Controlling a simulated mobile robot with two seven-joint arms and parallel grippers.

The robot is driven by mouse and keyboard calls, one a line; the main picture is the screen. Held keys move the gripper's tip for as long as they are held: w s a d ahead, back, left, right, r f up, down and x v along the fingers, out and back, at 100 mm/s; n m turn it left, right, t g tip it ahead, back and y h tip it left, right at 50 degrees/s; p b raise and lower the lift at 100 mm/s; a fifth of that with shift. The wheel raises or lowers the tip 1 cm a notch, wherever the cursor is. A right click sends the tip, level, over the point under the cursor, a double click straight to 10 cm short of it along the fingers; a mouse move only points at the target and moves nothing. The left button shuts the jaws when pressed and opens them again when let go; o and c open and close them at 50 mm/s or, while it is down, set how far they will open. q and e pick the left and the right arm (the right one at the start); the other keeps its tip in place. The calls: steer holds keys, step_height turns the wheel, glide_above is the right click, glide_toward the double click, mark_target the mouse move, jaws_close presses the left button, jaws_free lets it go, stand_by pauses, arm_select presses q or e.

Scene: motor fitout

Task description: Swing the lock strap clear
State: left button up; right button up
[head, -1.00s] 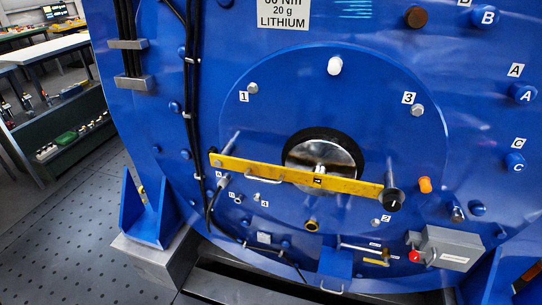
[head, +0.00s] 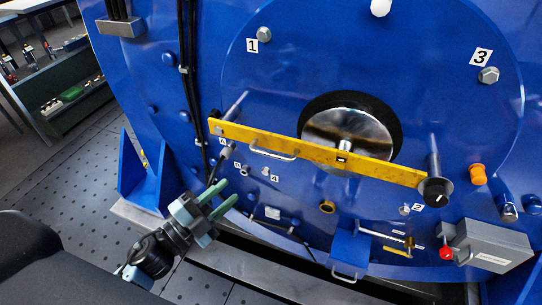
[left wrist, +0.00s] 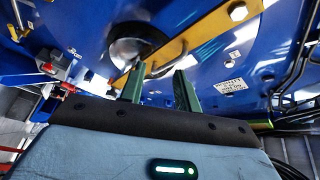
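The yellow lock strap (head: 320,154) lies across the front of the silver shaft end (head: 350,132) on the blue motor face, sloping down to the right. A small metal handle (head: 272,154) is on its left part, and a black knob (head: 436,191) is at its right end. My left gripper (head: 220,198) is open and empty, below and left of the strap, apart from it. In the left wrist view the strap (left wrist: 168,52) shows beyond the two green fingers (left wrist: 158,88). My right gripper is not in view.
A grey box with a red button (head: 490,246) sticks out at the lower right. A blue bracket with a handle (head: 350,252) is at the bottom centre. Black cables (head: 190,70) run down the left side. A dark perforated floor (head: 70,170) lies at the left.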

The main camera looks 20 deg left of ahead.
mark_target(267, 152)
arm_select(q)
steer(key=w+r+m+g+h, duration=0.1)
steer(key=r+m, duration=0.1)
steer(key=m, duration=0.2)
steer(key=w+d+r+m+g+h+b, duration=0.1)
steer(key=w+m+g+h, duration=0.1)
steer(key=m, duration=0.1)
steer(key=w+d+r+m+g+h, duration=0.1)
steer(key=w+r+m+h, duration=0.1)
steer(key=m, duration=0.2)
steer(key=shift+w+r+m+b, duration=0.25)
steer(key=shift+r+m+b, duration=0.05)
steer(key=shift+r+b, duration=0.05)
steer(key=p+x, duration=0.1)
steer(key=x, duration=0.5)
steer(key=shift+w+d+f, duration=0.1)
steer(key=shift+w+d, duration=0.05)
steer(key=shift+d, duration=0.3)
jaws_close()
